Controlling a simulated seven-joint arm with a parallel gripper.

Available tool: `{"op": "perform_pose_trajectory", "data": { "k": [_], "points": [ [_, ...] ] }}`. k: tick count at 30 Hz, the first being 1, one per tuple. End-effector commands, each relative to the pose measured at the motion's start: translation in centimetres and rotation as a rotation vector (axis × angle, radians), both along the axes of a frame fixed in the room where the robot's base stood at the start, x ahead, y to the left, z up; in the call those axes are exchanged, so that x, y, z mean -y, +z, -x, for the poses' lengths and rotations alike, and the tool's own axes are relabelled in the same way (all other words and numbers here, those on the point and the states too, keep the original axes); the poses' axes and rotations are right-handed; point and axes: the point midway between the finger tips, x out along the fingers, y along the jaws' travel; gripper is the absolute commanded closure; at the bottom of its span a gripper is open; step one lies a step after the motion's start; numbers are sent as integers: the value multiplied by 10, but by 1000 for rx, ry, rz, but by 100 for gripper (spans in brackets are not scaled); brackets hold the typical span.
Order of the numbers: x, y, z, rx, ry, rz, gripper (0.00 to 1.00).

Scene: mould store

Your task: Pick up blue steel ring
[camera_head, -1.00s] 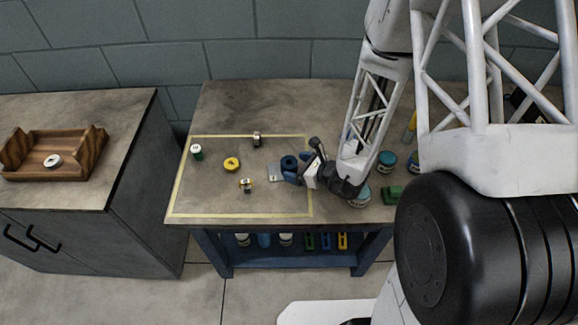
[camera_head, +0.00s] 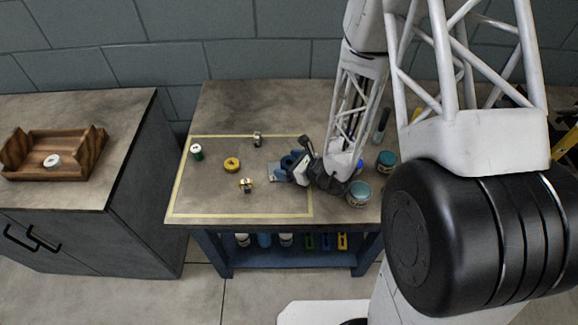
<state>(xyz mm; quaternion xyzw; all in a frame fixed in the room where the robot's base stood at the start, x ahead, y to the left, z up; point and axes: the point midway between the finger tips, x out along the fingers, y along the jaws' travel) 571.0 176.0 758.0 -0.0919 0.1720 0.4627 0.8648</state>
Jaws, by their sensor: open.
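The blue steel ring (camera_head: 287,162) lies in the right part of the yellow-outlined area on the table, by a small grey plate (camera_head: 275,171). My gripper (camera_head: 289,167) is low over the table and reaches in from the right, with its open jaws at the ring. The jaws partly cover the ring, and I cannot tell whether they touch it.
A yellow ring (camera_head: 232,164), a green-and-white spool (camera_head: 196,152), a small metal piece (camera_head: 257,140) and a yellow-and-metal piece (camera_head: 246,185) stand left of my gripper. Jars (camera_head: 359,193) stand to the right. A wooden tray (camera_head: 85,152) sits on the left cabinet.

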Motion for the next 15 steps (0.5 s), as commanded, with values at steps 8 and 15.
{"op": "perform_pose_trajectory", "data": {
  "k": [8, 15],
  "points": [
    [0, 0, 0, 0, 0, 0, 36],
    [0, 0, 0, 0, 0, 0, 73]
  ]
}}
